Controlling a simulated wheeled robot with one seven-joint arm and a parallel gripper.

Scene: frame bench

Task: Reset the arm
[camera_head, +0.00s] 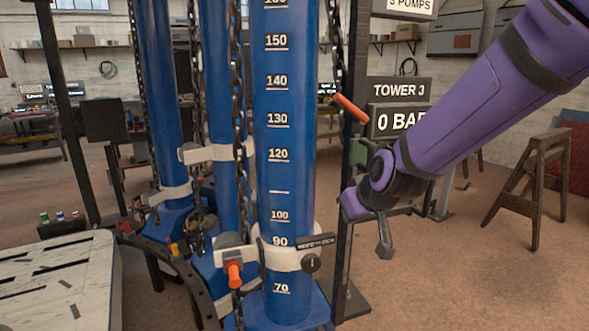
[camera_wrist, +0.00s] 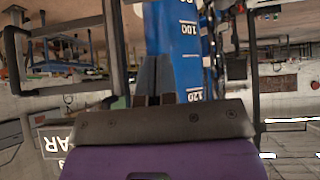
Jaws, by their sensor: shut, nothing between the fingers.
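My purple arm (camera_head: 490,95) reaches in from the upper right in the head view. My gripper (camera_head: 384,248) hangs at its end, to the right of the front blue tower and apart from it in the picture. In the wrist view my gripper (camera_wrist: 155,68) shows as two dark fingers side by side, shut with nothing between them. The front blue tower (camera_head: 285,180) has white number marks from 70 upward. It also shows upside down in the wrist view (camera_wrist: 187,45), beyond the fingers.
Two more blue towers (camera_head: 157,110) stand behind, with chains and orange handles (camera_head: 350,107). A dark post with signs (camera_head: 398,90) stands behind my gripper. A wooden trestle (camera_head: 530,185) is at right. A pale slotted table (camera_head: 60,275) is at lower left. Brown floor (camera_head: 450,280) is clear at lower right.

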